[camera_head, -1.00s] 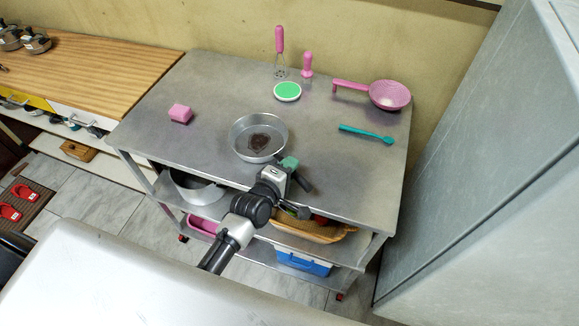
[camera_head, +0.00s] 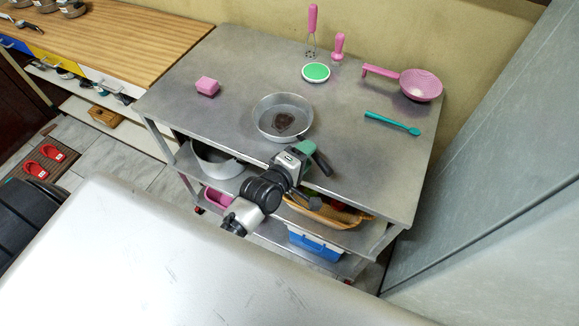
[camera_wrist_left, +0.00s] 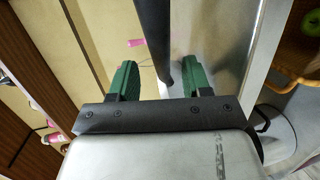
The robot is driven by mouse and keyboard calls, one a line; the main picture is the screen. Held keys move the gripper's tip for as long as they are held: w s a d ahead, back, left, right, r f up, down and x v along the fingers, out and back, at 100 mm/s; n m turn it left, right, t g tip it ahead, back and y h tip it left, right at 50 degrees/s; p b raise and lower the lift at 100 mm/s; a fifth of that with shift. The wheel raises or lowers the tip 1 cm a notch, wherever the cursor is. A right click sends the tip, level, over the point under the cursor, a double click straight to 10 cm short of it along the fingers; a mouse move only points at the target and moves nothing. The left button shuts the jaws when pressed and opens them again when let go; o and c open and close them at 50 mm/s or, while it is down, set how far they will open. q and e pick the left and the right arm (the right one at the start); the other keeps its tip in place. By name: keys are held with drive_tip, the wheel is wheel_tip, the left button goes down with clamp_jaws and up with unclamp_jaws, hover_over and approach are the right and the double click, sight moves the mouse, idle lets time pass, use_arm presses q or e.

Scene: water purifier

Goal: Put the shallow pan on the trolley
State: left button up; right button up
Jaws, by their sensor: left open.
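The shallow pan (camera_head: 282,117), round, silvery and dark-stained inside, appears on the grey metal top of the wheeled trolley (camera_head: 365,180), near its front edge. My left gripper (camera_head: 305,150) is at that edge, just in front and right of the pan, with green fingers. In the left wrist view, my open left gripper (camera_wrist_left: 158,64) has a dark bar (camera_wrist_left: 154,35) running between its fingers. It looks like the pan's handle, with a gap visible beside the right finger. Where the handle joins the pan is not clear. My right gripper is not in view.
A pink sponge (camera_head: 207,86), green-topped dish (camera_head: 316,72), pink strainer (camera_head: 420,85) and teal utensil (camera_head: 392,123) are on the trolley top. A pot (camera_head: 215,162) and basket (camera_head: 330,211) are on its lower shelf. A grey cabinet (camera_head: 500,180) stands at right.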

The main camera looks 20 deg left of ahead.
use_arm(q)
drive_tip(key=v, duration=0.9)
drive_tip(key=s+a+f+m+g+y, duration=0.1)
drive_tip(key=s+f+m+g, duration=0.25)
drive_tip(key=f, duration=0.95)
drive_tip(key=s+a+f+m+g+y, duration=0.1)
drive_tip(key=s+f+m+g, duration=0.3)
drive_tip(key=f, duration=1)
drive_tip(key=s+a+f+m+g, duration=0.1)
drive_tip(key=s+f+m+g, duration=0.1)
drive_tip(key=s+f, duration=0.3)
drive_tip(key=s+a+f+m+g+y, duration=0.1)
drive_tip(key=s+f+m, duration=0.4)
drive_tip(key=s, duration=0.6)
drive_tip(key=s+a+f+m+g, duration=0.1)
drive_tip(key=s+f+m+g, duration=0.2)
drive_tip(key=s, duration=0.6)
wheel_tip(320, 180, down, 3)
drive_tip(key=shift+a+r+y+b, duration=0.2)
drive_tip(key=shift+a+y+b, duration=0.15)
drive_tip(key=shift+y+b, duration=0.05)
drive_tip(key=shift+s+g, duration=0.15)
drive_tip(key=shift+g, duration=0.1)
